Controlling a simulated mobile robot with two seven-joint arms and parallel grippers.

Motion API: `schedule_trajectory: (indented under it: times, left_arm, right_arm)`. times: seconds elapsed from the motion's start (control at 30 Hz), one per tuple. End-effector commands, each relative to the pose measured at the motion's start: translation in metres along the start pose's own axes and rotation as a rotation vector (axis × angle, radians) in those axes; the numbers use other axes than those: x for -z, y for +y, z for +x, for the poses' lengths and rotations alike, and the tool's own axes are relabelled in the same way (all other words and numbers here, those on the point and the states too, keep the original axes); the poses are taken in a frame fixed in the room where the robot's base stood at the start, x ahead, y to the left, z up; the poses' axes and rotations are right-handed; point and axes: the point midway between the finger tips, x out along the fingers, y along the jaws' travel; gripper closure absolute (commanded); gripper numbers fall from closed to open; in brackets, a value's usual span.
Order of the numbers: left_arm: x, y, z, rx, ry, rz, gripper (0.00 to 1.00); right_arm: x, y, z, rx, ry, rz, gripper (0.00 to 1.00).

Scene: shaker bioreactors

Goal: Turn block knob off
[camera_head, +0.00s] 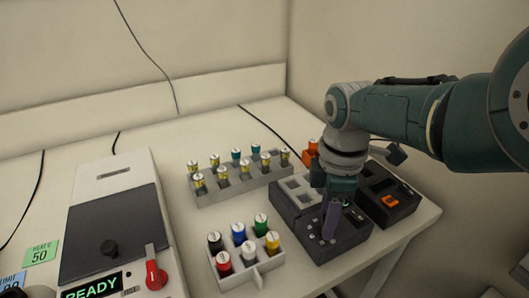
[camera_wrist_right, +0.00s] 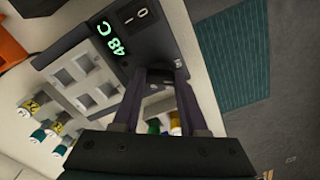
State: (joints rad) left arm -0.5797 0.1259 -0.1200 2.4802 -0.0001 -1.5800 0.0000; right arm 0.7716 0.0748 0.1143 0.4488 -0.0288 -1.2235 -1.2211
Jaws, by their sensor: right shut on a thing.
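The heating block (camera_head: 345,246) is a dark grey unit with a light grey well plate (camera_head: 299,187) at the back right of the bench. In the right wrist view its green display (camera_wrist_right: 107,38) reads 48 C, with white I and O marks (camera_wrist_right: 141,12) beside it. My right gripper (camera_head: 329,236) points down onto the block's front panel. Its fingertips (camera_wrist_right: 161,76) are shut on the block knob, close to the marks. The fingers mostly hide the knob, so its setting cannot be told. My left gripper is not in view.
A rack of colored-cap bottles (camera_head: 250,268) stands left of the block, a rack of vials (camera_head: 238,186) behind it. A second dark unit with an orange part (camera_head: 390,201) is close on the right. A READY device with a red knob (camera_head: 156,276) stands at left.

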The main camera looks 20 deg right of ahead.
Motion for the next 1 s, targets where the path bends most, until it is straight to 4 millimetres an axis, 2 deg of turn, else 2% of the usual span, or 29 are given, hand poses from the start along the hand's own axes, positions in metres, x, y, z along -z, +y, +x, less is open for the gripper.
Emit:
schedule_trajectory:
  times: [0.5,1.0]
  left_arm:
    - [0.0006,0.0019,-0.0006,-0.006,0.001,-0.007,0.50]
    - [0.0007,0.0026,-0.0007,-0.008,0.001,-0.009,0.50]
  right_arm:
    - [0.0009,0.0003,-0.0005,-0.001,0.003,-0.420,1.00]
    - [0.0013,-0.0001,-0.0008,0.000,0.003,-0.567,1.00]
